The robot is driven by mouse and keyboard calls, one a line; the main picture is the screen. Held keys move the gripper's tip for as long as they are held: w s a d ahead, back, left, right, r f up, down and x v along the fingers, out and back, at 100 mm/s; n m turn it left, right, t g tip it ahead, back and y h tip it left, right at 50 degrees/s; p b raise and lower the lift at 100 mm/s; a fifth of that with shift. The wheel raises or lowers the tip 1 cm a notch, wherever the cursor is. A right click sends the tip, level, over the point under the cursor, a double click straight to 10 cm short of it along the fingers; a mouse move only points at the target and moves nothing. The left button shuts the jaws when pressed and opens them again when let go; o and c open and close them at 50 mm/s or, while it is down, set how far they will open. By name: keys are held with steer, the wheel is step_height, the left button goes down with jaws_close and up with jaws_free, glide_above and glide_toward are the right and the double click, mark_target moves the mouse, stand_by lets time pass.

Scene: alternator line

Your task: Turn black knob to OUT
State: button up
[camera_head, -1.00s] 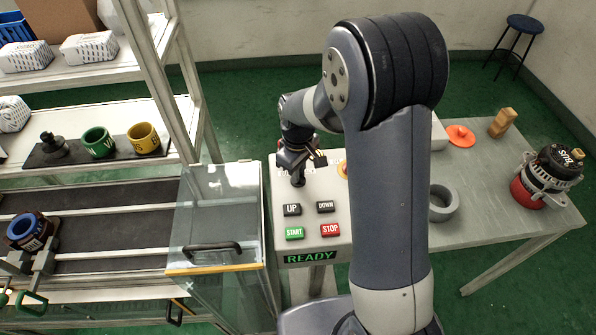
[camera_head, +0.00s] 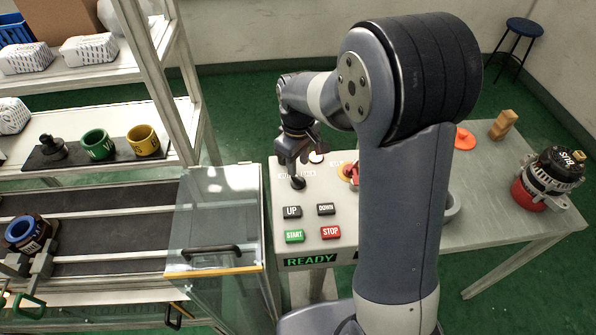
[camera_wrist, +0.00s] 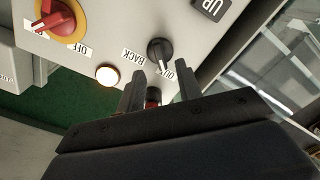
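The black knob (camera_head: 298,183) is on the sloped face of the grey control box, near its upper left. My gripper (camera_head: 292,160) is just above the knob in the head view.
The box has UP (camera_head: 292,211), DOWN (camera_head: 326,208), START (camera_head: 294,236) and STOP (camera_head: 331,232) buttons and a READY display (camera_head: 310,260). A red switch on yellow (camera_wrist: 60,20) and a lit white button (camera_wrist: 107,74) are near the knob. A clear guard (camera_head: 225,205) stands left.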

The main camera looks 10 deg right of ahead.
mark_target(298, 177)
step_height(298, 177, up, 6)
steer(key=shift+f, duration=0.1)
stand_by(0.4)
step_height(298, 177, down, 10)
steer(key=shift+s+p, duration=0.1)
steer(key=shift+p, duration=0.35)
steer(key=shift+f, duration=0.35)
steer(key=shift+m+p, duration=0.35)
steer(key=shift+m, duration=0.45)
steer(key=shift+n, duration=0.3)
